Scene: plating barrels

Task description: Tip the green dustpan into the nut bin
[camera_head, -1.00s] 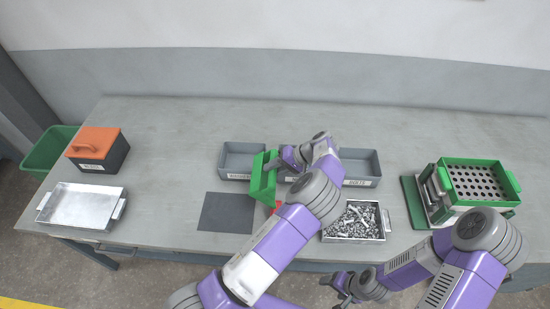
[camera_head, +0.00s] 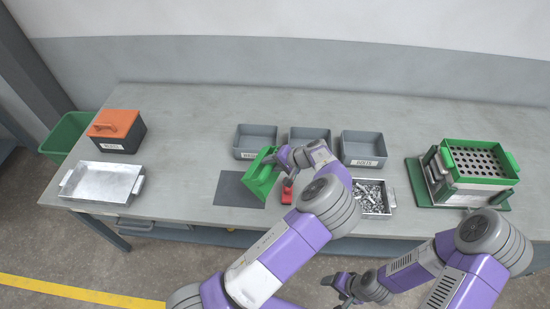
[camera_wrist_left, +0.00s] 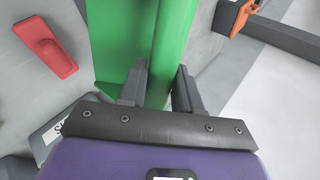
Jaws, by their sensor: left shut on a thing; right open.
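The green dustpan (camera_head: 261,182) is tilted over the right part of the dark mat, in front of the left bin. My left gripper (camera_head: 278,159) is shut on it; the wrist view shows the fingers on both sides of the green part (camera_wrist_left: 160,60). Whether anything lies in the dustpan is not visible. Three grey bins stand in a row behind: left (camera_head: 256,155), middle (camera_head: 310,133) and right (camera_head: 363,162). Their labels are too small to read surely, so I cannot tell which is the nut bin. My right gripper (camera_head: 343,287) is open and empty, in front of the table edge.
A red object (camera_head: 287,192) lies beside the dark mat (camera_head: 230,190). A metal tray of hardware (camera_head: 389,201) is partly behind my left arm. An empty metal tray (camera_head: 100,182), an orange-lidded box (camera_head: 118,131) and a green-topped rack (camera_head: 480,170) stand further out. The table behind the bins is clear.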

